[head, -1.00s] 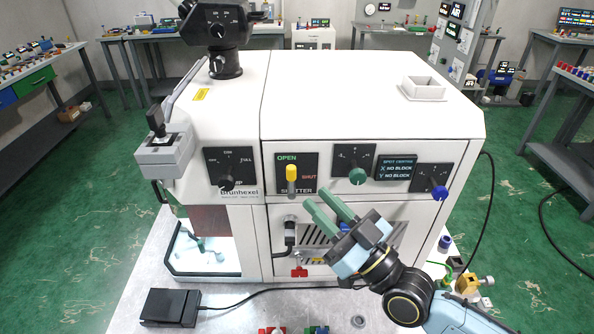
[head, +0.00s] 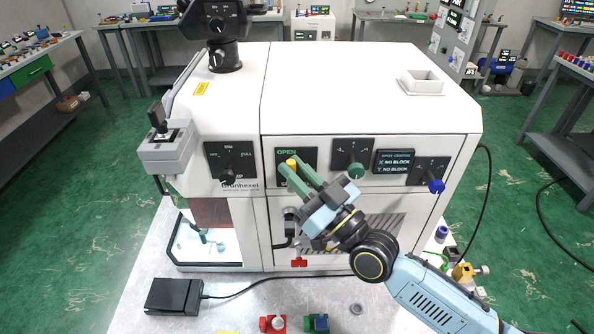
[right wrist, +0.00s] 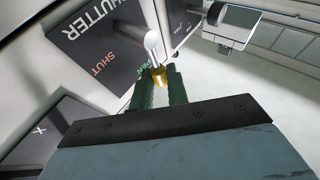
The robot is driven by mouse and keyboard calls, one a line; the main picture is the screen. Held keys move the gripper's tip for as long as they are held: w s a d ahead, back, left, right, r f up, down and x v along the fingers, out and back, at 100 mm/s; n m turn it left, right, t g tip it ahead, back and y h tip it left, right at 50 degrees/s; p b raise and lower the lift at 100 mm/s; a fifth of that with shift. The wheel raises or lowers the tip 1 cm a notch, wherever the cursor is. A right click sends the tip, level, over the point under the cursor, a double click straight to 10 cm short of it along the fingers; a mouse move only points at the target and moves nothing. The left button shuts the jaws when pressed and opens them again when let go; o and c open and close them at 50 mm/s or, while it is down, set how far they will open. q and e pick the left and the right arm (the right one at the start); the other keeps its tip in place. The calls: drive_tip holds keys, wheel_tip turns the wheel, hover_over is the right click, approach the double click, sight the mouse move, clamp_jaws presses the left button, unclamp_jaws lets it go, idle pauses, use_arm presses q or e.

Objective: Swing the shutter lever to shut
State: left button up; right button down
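The shutter panel (head: 310,154) is a black plate on the machine's front, with a green OPEN label at its upper left. The shutter lever has a yellow tip (head: 291,163) and stands out from the panel, near the OPEN side. In the right wrist view its pale shaft and yellow tip (right wrist: 159,77) show, as does the red SHUT label. My right gripper (head: 290,168) has its green fingers either side of the yellow tip. The fingers are apart; I cannot tell whether they touch it. The lever's base is hidden in the head view. My left gripper is out of view.
The white machine (head: 360,90) fills the middle. Right of the panel are a green knob (head: 356,171), a display (head: 394,162) and a blue knob (head: 436,186). A black box (head: 173,296) and small coloured parts (head: 316,323) lie on the bench in front.

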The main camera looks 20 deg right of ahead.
drive_tip(key=shift+d+f+m+t+b, duration=0.25)
drive_tip(key=shift+m+b, duration=0.25)
drive_tip(key=shift+b, duration=0.25)
drive_tip(key=shift+s+d+f+m+t+h+b, duration=0.2)
drive_tip(key=shift+d+f+m+t+h+b, duration=0.4)
drive_tip(key=shift+m+h+b, duration=2.8)
drive_tip(key=shift+s+d+f+m+t+h+b, duration=0.15)
drive_tip(key=shift+d+f+m+t+h+b, duration=0.85)
drive_tip(key=shift+m+h, duration=4.5)
drive_tip(key=shift+s+a+f+m+t+h+b, duration=0.15)
drive_tip(key=shift+f+m+h+b, duration=0.25)
drive_tip(key=shift+m+h+b, duration=3.85)
drive_tip(key=m+p, duration=0.3)
drive_tip(key=shift+d+g+y, duration=0.15)
drive_tip(key=shift+g+y, duration=0.15)
drive_tip(key=shift+y, duration=0.05)
drive_tip(key=c, duration=1.6)
unclamp_jaws()
drive_tip(key=shift+c, duration=0.2)
drive_tip(key=shift+s, duration=0.1)
